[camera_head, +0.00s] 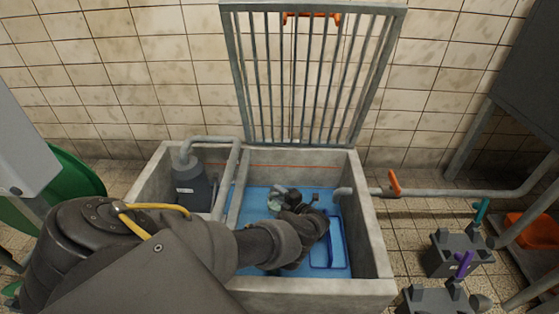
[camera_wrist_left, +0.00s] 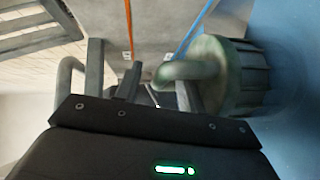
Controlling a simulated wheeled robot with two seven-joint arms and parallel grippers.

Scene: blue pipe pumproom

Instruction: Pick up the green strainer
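The green strainer (camera_wrist_left: 245,78) is a pale, worn green ribbed cylinder with a curved handle (camera_wrist_left: 185,70), at the right of the left wrist view. In the head view only a small pale green part (camera_head: 275,204) shows beside my gripper, low in the basin; my arm hides the rest. My left gripper (camera_head: 291,196) reaches down into the basin. In the left wrist view its fingers (camera_wrist_left: 158,90) stand apart, with the handle close to the right finger. I cannot tell whether the handle lies between the fingers. My right gripper is not in view.
The concrete basin (camera_head: 372,240) has a blue floor or water. A grey pump (camera_head: 192,188) with pipes stands at its left. A barred grate (camera_head: 300,135) stands raised behind. A pipe with an orange lever (camera_head: 395,183) leaves at right. Grey valve units (camera_head: 458,255) stand lower right.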

